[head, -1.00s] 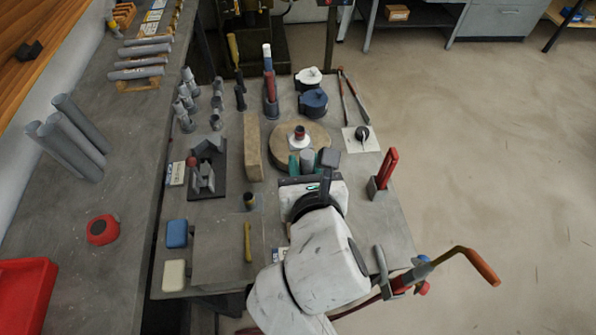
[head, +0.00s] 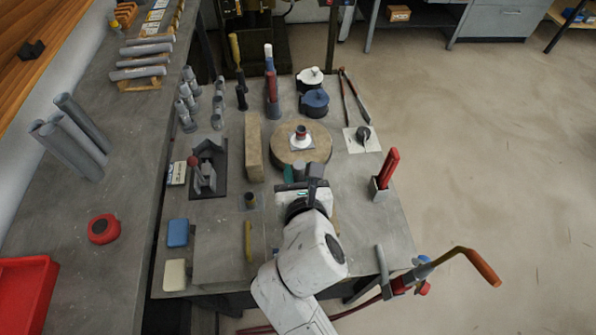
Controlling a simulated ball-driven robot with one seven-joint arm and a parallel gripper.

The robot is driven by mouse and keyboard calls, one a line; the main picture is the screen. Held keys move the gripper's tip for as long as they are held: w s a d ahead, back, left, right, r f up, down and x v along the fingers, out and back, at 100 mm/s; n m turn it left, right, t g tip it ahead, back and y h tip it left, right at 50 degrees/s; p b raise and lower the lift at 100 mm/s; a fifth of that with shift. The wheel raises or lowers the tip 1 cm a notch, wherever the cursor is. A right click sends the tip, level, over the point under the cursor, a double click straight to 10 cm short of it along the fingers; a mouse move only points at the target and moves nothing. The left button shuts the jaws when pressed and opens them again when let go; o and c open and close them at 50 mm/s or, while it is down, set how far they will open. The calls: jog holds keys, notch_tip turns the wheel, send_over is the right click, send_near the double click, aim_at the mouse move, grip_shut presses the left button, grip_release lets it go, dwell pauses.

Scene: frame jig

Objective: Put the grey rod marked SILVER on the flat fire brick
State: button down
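My gripper (head: 301,172) is over the table, just below the round tan disc, seen from behind. A short grey cylindrical shape shows between its dark and green parts. I cannot tell whether this is a held rod or part of the gripper, nor whether the fingers are shut. No SILVER marking is readable.
The round tan disc (head: 318,151) carries a small red and white piece. Blue and white pots (head: 314,103), a red-handled tool in a holder (head: 385,172) and a dark clamp-like fixture (head: 207,168) stand around. The table's right front is fairly clear.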

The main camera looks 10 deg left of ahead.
jog(key=c, duration=0.9)
grip_release()
jog(key=shift+f, duration=0.1)
jog(key=shift+s+r, duration=0.2)
jog(key=v, duration=1.1)
jog(key=shift+s+d+r, duration=0.1)
jog(key=shift+s+r, duration=0.05)
jog(key=shift+s, duration=0.1)
